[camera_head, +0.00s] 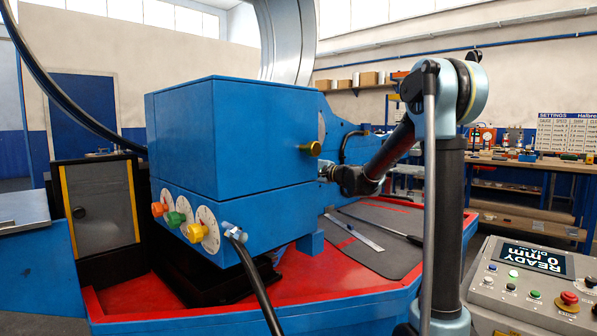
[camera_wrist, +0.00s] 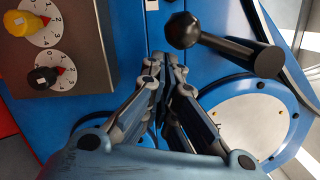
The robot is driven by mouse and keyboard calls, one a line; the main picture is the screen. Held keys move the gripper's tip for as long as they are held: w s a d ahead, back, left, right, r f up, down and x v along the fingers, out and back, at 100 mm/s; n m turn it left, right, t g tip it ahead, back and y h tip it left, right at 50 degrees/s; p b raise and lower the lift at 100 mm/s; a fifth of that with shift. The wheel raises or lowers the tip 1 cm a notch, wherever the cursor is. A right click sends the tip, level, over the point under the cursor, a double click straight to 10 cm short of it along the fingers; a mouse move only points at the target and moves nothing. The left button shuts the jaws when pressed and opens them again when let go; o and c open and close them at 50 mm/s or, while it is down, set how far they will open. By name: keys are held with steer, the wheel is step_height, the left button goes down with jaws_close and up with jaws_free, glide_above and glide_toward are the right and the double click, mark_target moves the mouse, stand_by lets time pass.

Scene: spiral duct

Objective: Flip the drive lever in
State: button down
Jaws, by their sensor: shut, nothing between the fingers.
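A black lever with a ball knob (camera_wrist: 183,30) shows in the wrist view, at the upper middle. Its thin arm runs right to a thick black cylinder (camera_wrist: 258,57); this looks like the drive lever. My gripper (camera_wrist: 165,62) is shut and empty, its fingertips just below and left of the knob in the picture. Whether they touch it I cannot tell. In the head view my gripper (camera_head: 328,173) is by the right side of the blue machine housing (camera_head: 235,140), its tips partly hidden. I cannot make out the lever there.
A grey panel with a yellow knob (camera_wrist: 17,22) and a black knob (camera_wrist: 42,78) is left in the wrist view. A round white cover (camera_wrist: 240,122) is at lower right. In the head view, a control console (camera_head: 530,285) stands at lower right and a grey mat (camera_head: 385,255) lies behind the housing.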

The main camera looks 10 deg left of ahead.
steer(key=s+d+f, duration=0.1)
steer(key=d, duration=0.8)
steer(key=shift+s+f, duration=0.35)
steer(key=shift+s, duration=0.1)
